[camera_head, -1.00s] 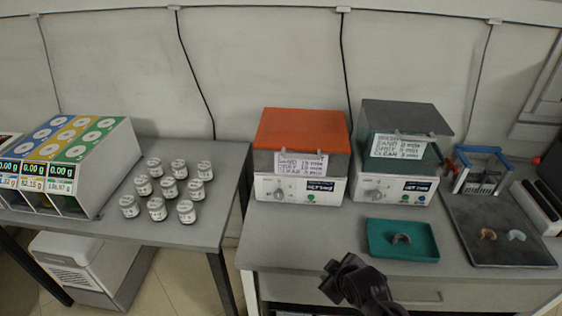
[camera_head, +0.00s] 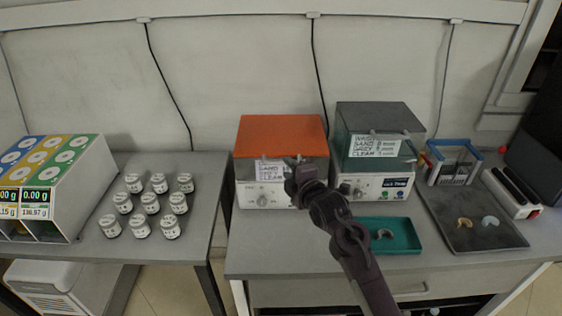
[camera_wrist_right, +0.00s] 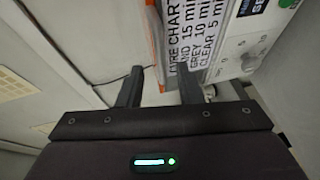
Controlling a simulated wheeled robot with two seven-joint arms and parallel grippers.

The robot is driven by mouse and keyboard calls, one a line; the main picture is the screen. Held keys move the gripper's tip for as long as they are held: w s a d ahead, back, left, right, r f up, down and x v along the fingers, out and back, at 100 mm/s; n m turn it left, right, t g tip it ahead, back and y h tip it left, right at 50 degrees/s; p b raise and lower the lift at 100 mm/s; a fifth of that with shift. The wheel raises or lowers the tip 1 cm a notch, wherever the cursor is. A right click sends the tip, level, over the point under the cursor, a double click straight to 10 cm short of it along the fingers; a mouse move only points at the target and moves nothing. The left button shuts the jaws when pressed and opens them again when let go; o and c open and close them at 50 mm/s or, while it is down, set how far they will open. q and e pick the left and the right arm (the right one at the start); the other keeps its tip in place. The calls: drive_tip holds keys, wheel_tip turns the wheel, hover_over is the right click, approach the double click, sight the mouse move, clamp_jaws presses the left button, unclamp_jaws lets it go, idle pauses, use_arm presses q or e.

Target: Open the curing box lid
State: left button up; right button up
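The curing box (camera_head: 263,196) is a white unit with a knob and an orange lid (camera_head: 281,135), which appears shut. A printed cure chart (camera_head: 268,172) is on its front. My right gripper (camera_head: 298,164) is at the front right of the box, just below the lid's front edge, and covers part of the chart. In the right wrist view the two fingers of my right gripper (camera_wrist_right: 161,88) are apart, with the orange lid edge (camera_wrist_right: 153,45) and the cure chart (camera_wrist_right: 193,35) just beyond them. No handle shows clearly between the fingers. My left gripper is out of view.
A grey-lidded washing box (camera_head: 380,120) stands close on the right. A teal tray (camera_head: 398,248) with a small arch-shaped piece lies in front of it. Several jars (camera_head: 150,203) stand on the left table.

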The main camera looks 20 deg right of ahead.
sight(283, 164)
drive_tip(key=shift+p+x, duration=0.35)
drive_tip(key=shift+x, duration=2.15)
drive_tip(key=shift+c, duration=0.4)
clamp_jaws()
